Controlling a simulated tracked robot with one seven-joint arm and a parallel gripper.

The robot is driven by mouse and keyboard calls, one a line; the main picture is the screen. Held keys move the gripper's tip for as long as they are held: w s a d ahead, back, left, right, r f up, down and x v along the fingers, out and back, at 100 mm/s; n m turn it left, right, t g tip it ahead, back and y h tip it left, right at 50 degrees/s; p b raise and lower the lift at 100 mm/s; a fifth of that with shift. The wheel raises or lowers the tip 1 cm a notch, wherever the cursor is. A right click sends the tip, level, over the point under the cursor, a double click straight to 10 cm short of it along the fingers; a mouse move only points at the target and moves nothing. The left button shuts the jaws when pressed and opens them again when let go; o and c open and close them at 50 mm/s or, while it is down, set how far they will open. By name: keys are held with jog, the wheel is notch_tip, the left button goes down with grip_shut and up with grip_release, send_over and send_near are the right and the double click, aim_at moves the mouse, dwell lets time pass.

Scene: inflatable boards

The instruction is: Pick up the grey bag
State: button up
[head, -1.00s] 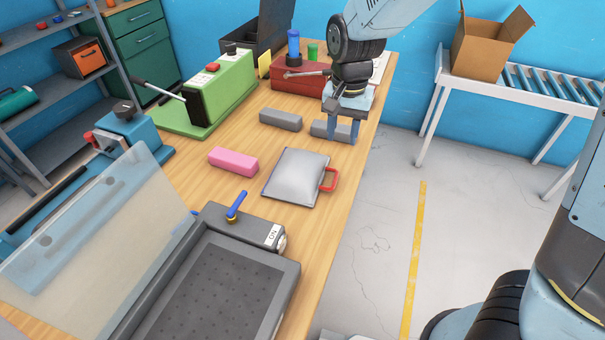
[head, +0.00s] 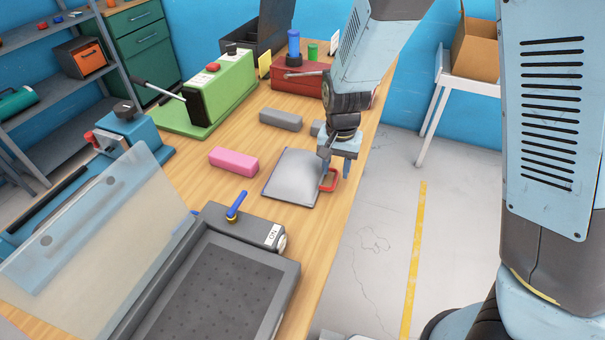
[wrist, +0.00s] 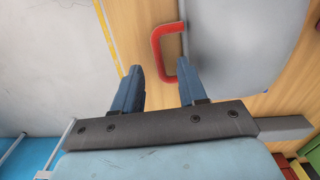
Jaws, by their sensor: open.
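The grey bag (head: 291,178) lies flat on the wooden workbench near its right edge, with a red handle (head: 330,181) on its right side. My gripper (head: 336,178) is open and empty above the bag's right side, near the handle. In the wrist view, the two blue fingers of my gripper (wrist: 160,82) stand apart. The red handle (wrist: 161,52) shows just beyond and between the fingertips, with the grey bag (wrist: 240,40) to the right. I cannot tell the exact height of the fingers over the handle.
A pink block (head: 233,161) lies left of the bag, and a grey block (head: 281,119) behind it. A black-topped machine (head: 220,285) with a clear lid stands in front. A red box (head: 298,82) and a green machine (head: 222,90) stand farther back. Right of the bench is open floor.

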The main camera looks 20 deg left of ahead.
aim_at(335, 179)
jog(key=shift+f, duration=1.8)
grip_shut()
